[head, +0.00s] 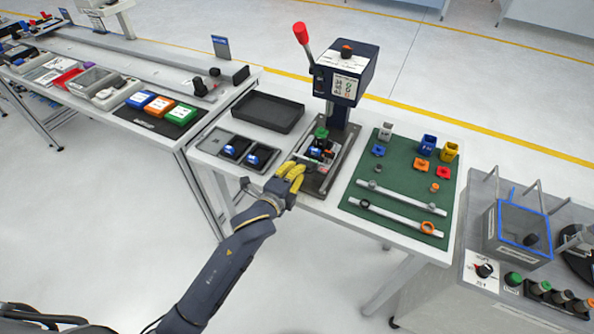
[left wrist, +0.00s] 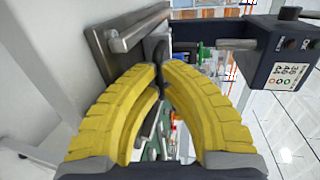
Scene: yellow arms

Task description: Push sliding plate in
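The press (head: 345,75) stands on the white table, with a red-topped lever and a dark head. The sliding plate (head: 313,172) is at the base of the press, under its head, and carries a small part with a green top (head: 321,134). My left gripper (head: 297,168), with yellow ribbed fingers, is at the front left edge of the plate. In the left wrist view its fingertips (left wrist: 161,66) come together in front of a dark piece, with a grey bar (left wrist: 140,28) just beyond. I cannot tell whether they touch it. My right gripper is not in view.
A black tray (head: 262,112) and a grey holder with two blue-marked parts (head: 232,147) lie left of the press. A green mat (head: 400,205) with small coloured parts and two pale rails lies to the right. The floor in front is clear.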

